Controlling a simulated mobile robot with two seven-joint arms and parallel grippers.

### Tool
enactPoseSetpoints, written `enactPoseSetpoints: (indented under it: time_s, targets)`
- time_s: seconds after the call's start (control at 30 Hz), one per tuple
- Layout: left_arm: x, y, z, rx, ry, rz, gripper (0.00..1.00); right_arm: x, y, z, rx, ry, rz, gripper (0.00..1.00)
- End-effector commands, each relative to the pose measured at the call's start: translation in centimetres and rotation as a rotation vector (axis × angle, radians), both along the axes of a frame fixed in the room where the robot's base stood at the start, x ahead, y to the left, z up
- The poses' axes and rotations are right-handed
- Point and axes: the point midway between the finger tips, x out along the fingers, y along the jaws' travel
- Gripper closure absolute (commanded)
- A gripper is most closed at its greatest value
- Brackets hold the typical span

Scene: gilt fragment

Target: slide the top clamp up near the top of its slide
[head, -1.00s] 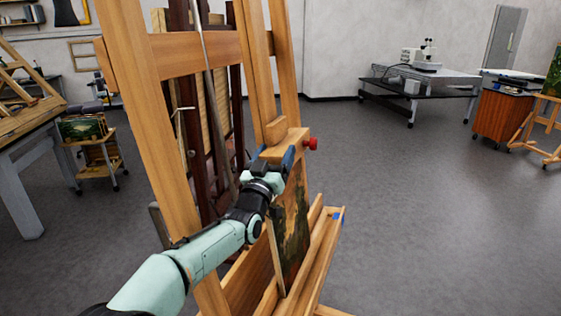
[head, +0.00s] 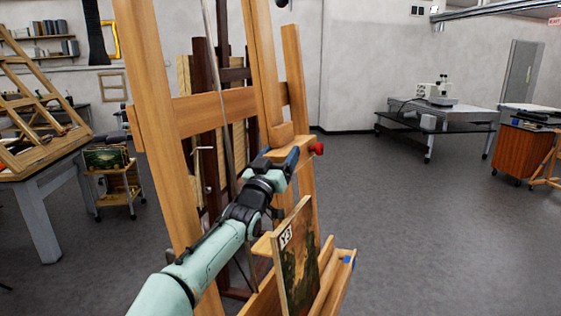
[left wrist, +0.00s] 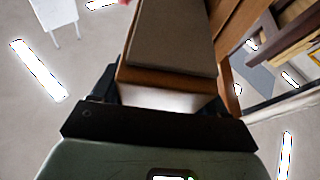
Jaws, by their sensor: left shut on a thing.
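The top clamp (head: 282,133) is a wooden block on the easel's central upright slide (head: 263,75), with a red knob (head: 318,149) at its right. My left gripper (head: 278,158) is shut on the clamp, its blue-tipped fingers on either side of it. In the left wrist view the clamp's wooden body (left wrist: 160,78) fills the space between the jaws. The clamp stands above the painting (head: 298,262), with a clear gap between them. The slide continues upward past the clamp and out of the head view. My right gripper is not in view.
The painting, with a "Y3" label (head: 286,237), stands on the easel's lower ledge (head: 343,275). The crossbar (head: 215,108) runs behind the clamp. A cart with paintings (head: 115,180) is at left. Open floor lies to the right, before a microscope table (head: 440,112).

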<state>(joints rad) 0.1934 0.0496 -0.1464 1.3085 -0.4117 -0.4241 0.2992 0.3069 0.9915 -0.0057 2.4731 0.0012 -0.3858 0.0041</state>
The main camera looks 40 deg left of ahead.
Motion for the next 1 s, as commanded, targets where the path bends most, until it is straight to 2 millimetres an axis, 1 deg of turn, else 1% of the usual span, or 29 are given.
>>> enactPoseSetpoints:
  time_s: [0.03, 0.3, 0.33, 0.37, 0.4, 0.63, 0.77, 0.87, 1.0]
  targets:
    - [-0.2, 0.0, 0.6, 0.003, -0.014, 0.001, 0.81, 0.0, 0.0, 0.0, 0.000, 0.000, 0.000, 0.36]
    - [-0.2, 0.0, 0.5, 0.002, -0.013, 0.000, 0.81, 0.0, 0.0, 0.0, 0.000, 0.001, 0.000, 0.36]
    - [-0.2, 0.0, 0.5, 0.002, -0.012, 0.000, 0.17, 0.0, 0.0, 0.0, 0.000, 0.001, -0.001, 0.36]
    - [-0.2, 0.0, 0.5, 0.003, -0.012, 0.000, 0.07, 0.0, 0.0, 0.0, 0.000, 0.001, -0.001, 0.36]
    - [-0.2, 0.0, 0.4, 0.002, -0.011, 0.000, 0.06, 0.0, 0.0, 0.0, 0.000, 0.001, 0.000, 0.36]
    - [-0.1, 0.0, 0.1, 0.001, -0.004, -0.001, 0.06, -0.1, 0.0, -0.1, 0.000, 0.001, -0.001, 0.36]
    - [-0.7, -0.2, -0.4, 0.000, -0.002, -0.001, 0.06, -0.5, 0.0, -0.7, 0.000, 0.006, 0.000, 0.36]
    - [-2.0, -0.6, -1.1, 0.000, -0.002, -0.001, 0.06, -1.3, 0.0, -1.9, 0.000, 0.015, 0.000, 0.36]
    - [-4.7, -1.5, -2.4, 0.000, -0.004, -0.001, 0.06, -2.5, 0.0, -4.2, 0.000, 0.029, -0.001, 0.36]
